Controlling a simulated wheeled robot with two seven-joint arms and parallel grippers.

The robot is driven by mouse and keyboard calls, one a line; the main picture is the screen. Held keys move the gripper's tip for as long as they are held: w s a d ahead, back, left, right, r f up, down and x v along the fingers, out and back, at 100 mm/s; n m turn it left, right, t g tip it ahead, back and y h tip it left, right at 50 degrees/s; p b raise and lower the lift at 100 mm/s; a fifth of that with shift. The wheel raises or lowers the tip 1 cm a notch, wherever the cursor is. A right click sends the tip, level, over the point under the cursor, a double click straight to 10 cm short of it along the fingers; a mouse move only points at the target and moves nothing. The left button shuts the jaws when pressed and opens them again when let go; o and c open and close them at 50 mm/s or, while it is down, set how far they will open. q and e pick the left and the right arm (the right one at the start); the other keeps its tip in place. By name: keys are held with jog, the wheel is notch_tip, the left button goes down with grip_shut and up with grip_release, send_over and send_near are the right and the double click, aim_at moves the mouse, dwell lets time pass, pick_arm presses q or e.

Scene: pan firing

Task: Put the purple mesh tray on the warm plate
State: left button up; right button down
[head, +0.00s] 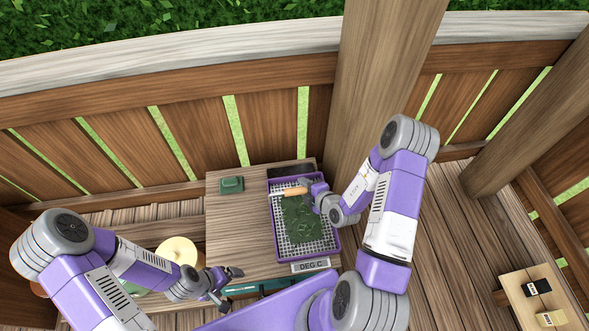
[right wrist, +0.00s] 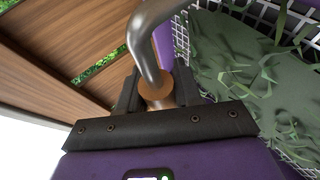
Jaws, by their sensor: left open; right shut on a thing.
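The purple mesh tray (head: 273,226) lies flat at the right side of the wooden table, with dark green leaves (head: 303,220) on its white mesh. It also shows in the right wrist view (right wrist: 163,42). A panel marked DEG C (head: 311,265) sits at its near edge; the warm plate's surface is not clearly visible, so I cannot tell whether the tray rests on it. My right gripper (head: 311,190), over the tray's far part, is shut on a wooden-handled tool (head: 295,191) with a bent metal neck (right wrist: 148,40). My left gripper (head: 230,288) is open and empty near the table's front left.
A small green box (head: 231,185) stands at the table's back left. The table (head: 238,235) is bare left of the tray. A pale yellow disc (head: 177,250) lies left of the table. A wooden post (head: 375,80) and fence stand behind. Small boxes (head: 538,288) are at far right.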

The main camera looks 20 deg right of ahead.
jog(key=w+d+b, duration=0.3)
jog(key=w+d, duration=0.1)
jog(key=w, duration=1.1)
notch_tip(320, 180, down, 7)
jog(key=b, duration=0.3)
jog(key=shift+w+r+b, duration=0.1)
jog(key=shift+w+b, duration=0.05)
jog(key=shift+b, duration=0.15)
jog(key=shift+w+f, duration=0.2)
jog(key=shift+r, duration=0.15)
jog(key=c, duration=0.8)
grip_release()
